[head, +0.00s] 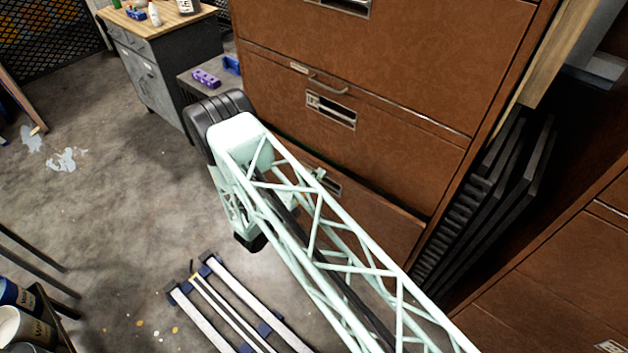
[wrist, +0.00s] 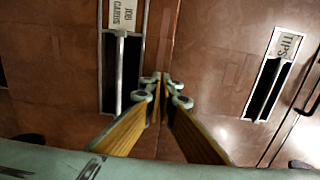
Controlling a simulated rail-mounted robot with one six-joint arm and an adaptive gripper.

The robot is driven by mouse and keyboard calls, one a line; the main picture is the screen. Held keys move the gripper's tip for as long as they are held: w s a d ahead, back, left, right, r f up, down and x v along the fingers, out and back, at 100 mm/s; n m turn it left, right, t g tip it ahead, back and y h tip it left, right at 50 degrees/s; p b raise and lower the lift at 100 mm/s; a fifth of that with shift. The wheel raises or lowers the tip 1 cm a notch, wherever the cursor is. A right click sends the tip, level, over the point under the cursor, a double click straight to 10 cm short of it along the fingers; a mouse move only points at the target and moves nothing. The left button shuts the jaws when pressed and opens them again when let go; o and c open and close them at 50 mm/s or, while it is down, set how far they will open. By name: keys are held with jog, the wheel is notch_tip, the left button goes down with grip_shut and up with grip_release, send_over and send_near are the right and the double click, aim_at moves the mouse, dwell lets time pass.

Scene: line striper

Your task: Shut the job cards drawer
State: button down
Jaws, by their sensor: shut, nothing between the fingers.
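The job cards drawer (wrist: 60,85) is the brown front at left in the wrist view, with a "JOB CARDS" label (wrist: 124,14) in a metal holder. In the head view it appears to be the lower drawer (head: 385,228), partly hidden by my arm. A dark line runs along its upper edge; how far it stands out is hard to tell. My gripper (wrist: 163,88) is shut and empty, its fingertips at the seam between this drawer and the tips drawer (wrist: 220,75). Whether they touch the front is unclear. In the head view my arm mostly hides the gripper.
The brown cabinet's middle drawer (head: 400,120) has a bar handle (head: 328,86). Dark folded frames (head: 490,205) lean at its right. A grey workbench (head: 160,60) stands at back left. A striped rack (head: 230,305) lies on the floor below my arm. Open floor (head: 100,220) is at left.

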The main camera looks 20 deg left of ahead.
aim_at(324, 169)
jog(key=shift+w+d, duration=0.15)
jog(key=shift+w, duration=0.2)
jog(key=shift+b+x, duration=0.45)
jog(key=shift+x, duration=1.95)
jog(key=shift+r, duration=0.1)
jog(key=shift+w, duration=0.1)
jog(key=shift+v, duration=0.8)
jog(key=p+v, duration=0.1)
jog(key=v, duration=1.1)
jog(key=shift+s+p, duration=0.3)
jog(key=shift+r, duration=0.1)
